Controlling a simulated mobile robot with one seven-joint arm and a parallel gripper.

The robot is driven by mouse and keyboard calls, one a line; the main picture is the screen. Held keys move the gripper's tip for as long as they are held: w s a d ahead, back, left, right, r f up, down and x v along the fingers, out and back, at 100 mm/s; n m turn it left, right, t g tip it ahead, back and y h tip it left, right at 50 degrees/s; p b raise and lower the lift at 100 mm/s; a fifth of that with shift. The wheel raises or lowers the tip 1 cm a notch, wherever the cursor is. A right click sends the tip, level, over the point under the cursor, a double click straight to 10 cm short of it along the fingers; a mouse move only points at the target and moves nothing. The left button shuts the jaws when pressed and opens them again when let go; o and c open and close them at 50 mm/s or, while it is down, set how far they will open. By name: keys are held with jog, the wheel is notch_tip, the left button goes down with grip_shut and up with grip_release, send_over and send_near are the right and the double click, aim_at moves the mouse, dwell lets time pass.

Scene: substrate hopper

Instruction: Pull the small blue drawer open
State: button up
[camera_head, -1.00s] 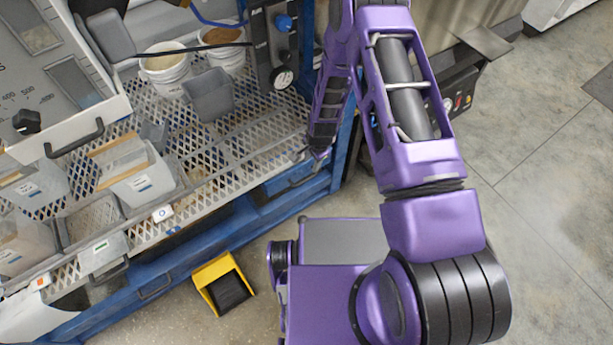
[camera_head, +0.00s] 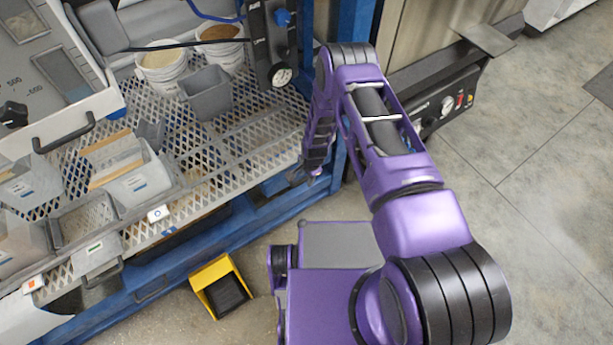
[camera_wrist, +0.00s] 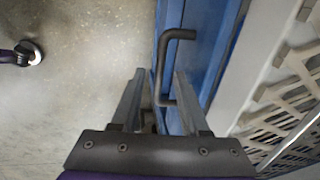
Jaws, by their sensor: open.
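The small blue drawer (camera_wrist: 202,45) shows in the wrist view as a blue front with a dark bent bar handle (camera_wrist: 166,62). My gripper (camera_wrist: 159,76) is open there, its two grey fingers pointing at the handle. The handle's lower part shows between the fingers; I cannot tell whether they touch it. In the head view the drawer (camera_head: 283,181) sits under the right end of the mesh shelf, and its front looks closed. My gripper (camera_head: 312,170) is at its right end, with the fingertips mostly hidden by the wrist.
The mesh shelf (camera_head: 222,160) above the drawer carries grey bins and white buckets (camera_head: 163,68). A blue post (camera_head: 352,35) stands close to my arm. A yellow scoop-like bin (camera_head: 219,283) is on the floor below.

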grip_shut()
dwell(1.4)
